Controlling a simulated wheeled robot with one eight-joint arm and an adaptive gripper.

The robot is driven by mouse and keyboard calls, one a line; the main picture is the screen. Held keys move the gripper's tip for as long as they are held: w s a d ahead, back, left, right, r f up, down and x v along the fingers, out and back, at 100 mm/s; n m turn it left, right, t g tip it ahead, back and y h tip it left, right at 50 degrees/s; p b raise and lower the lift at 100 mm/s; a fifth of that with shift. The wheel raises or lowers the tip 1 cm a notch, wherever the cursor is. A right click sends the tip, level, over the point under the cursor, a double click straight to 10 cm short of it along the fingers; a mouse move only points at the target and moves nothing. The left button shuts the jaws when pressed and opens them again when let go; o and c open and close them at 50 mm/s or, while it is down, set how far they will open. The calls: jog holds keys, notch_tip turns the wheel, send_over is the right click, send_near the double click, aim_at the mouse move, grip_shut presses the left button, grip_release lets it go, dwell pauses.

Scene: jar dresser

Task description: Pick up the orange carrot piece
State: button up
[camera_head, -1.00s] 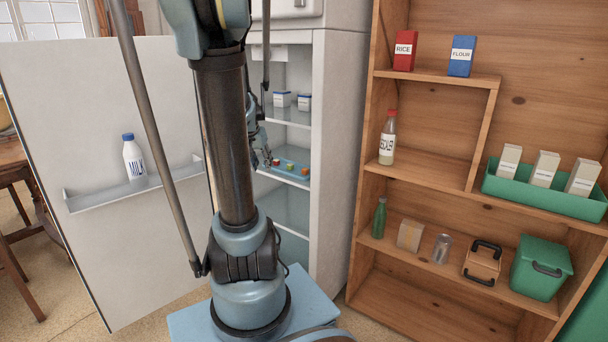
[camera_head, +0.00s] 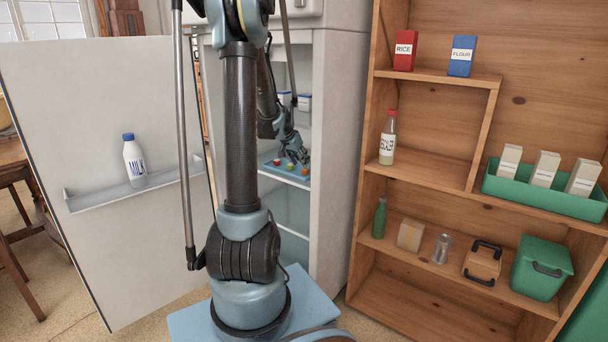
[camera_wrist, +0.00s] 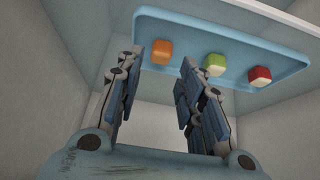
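The orange carrot piece (camera_wrist: 162,52) lies on a light blue tray (camera_wrist: 185,22) in the wrist view, at the left of a row of three. A green-and-white piece (camera_wrist: 215,65) and a red-and-white piece (camera_wrist: 260,76) lie to its right. My gripper (camera_wrist: 162,64) is open and empty, its fingertips framing the orange piece from either side in the picture. I cannot tell how far the fingers are from it. In the head view my gripper (camera_head: 298,154) is inside the fridge just above the tray (camera_head: 268,164), where the pieces look tiny.
The fridge walls and shelves enclose my gripper closely. White containers (camera_head: 304,102) stand on the shelf above. The open fridge door (camera_head: 90,110) with a milk bottle (camera_head: 134,162) is at left. A wooden shelf unit (camera_head: 440,90) with groceries stands at right.

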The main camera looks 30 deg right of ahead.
aim_at(305, 171)
jog(key=shift+w+x, duration=0.2)
jog(key=shift+x, duration=3)
jog(key=shift+r, duration=0.1)
jog(key=c, duration=0.6)
